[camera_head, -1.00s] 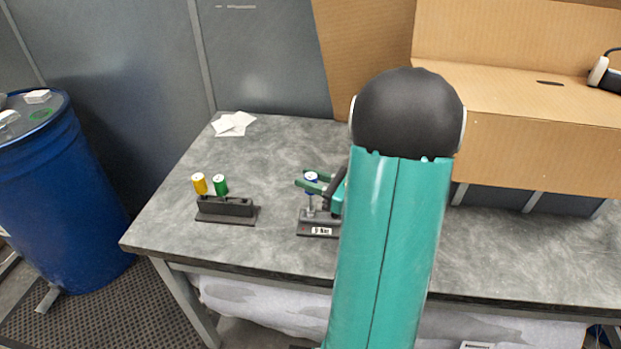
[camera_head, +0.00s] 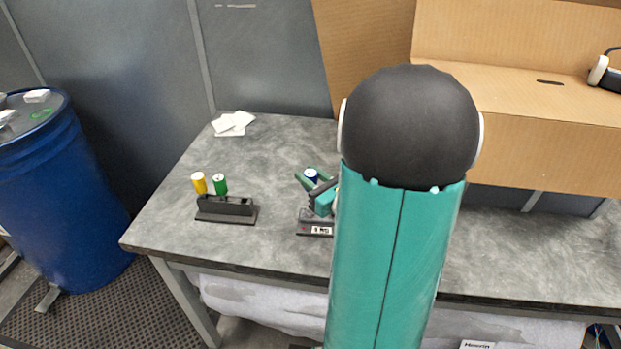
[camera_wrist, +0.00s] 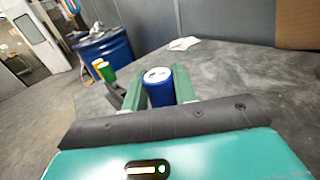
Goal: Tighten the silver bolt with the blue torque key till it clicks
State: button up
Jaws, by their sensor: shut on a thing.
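The blue torque key (camera_head: 311,175) stands over the small dark bolt base (camera_head: 315,230), which carries a white label. My gripper (camera_head: 313,177) is shut on the key's blue handle. In the wrist view the blue handle (camera_wrist: 158,90), with a pale top, sits between the two green fingers of my gripper (camera_wrist: 160,88). The key's lower end and the silver bolt are hidden behind my gripper in the head view. A yellow key (camera_head: 199,184) and a green key (camera_head: 220,185) stand in the dark rack (camera_head: 226,207) to the left.
The grey table (camera_head: 280,145) has free room between the rack and the bolt base. White papers (camera_head: 233,123) lie at its back left. A cardboard box (camera_head: 540,95) stands at the back right. A blue barrel (camera_head: 62,190) is left of the table.

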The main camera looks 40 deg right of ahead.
jog(key=shift+r, duration=2.15)
jog(key=shift+s, duration=0.1)
